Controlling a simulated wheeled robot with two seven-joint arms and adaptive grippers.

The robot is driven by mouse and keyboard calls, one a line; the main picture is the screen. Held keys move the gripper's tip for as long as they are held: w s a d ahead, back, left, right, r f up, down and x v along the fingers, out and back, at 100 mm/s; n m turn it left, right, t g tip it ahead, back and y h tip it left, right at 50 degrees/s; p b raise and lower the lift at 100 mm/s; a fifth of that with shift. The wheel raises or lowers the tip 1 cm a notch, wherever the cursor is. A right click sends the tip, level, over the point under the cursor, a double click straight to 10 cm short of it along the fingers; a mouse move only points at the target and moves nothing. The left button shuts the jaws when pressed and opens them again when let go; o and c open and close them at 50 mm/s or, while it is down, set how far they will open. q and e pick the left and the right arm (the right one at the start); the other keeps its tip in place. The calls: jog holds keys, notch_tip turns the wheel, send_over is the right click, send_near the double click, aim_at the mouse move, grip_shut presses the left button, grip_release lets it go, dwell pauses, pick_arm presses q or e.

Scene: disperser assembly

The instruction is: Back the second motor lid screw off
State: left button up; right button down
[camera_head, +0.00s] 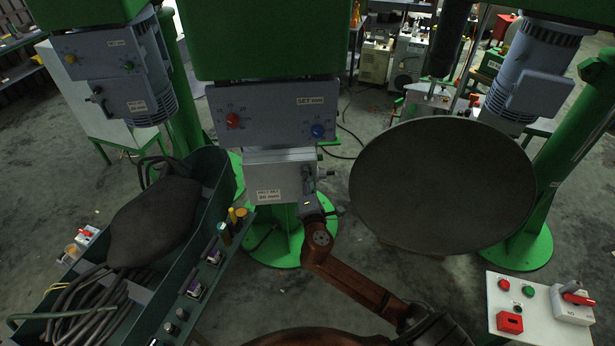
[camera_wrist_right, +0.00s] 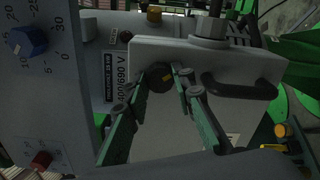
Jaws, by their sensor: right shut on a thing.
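The light grey motor lid (camera_head: 268,178) is on the front of the machine in the middle of the head view, below a panel with a red and a blue knob. The lid's pale face (camera_wrist_right: 230,60) fills much of the right wrist view. A dark round screw head (camera_wrist_right: 160,78) sits in it beside a printed label. My right gripper (camera_head: 318,207) reaches the lid's lower right side. In the wrist view its two green fingers (camera_wrist_right: 160,76) are closed around the dark screw, partly hiding its sides. My left gripper does not show.
A dark handle (camera_wrist_right: 240,90) sticks out of the lid close to the fingers. A large dark round plate (camera_head: 445,185) stands right of the machine. A green trough (camera_head: 225,185) with tools along its edge is at the left. A white control box (camera_head: 535,305) is at the lower right.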

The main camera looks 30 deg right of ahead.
jog(key=shift+n, duration=1.5)
jog(key=c, duration=1.6)
grip_release()
jog(key=shift+s, duration=0.15)
jog(key=v, duration=1.1)
jog(key=shift+s+a, duration=0.2)
jog(key=shift+s, duration=0.15)
jog(key=shift+f, duration=0.1)
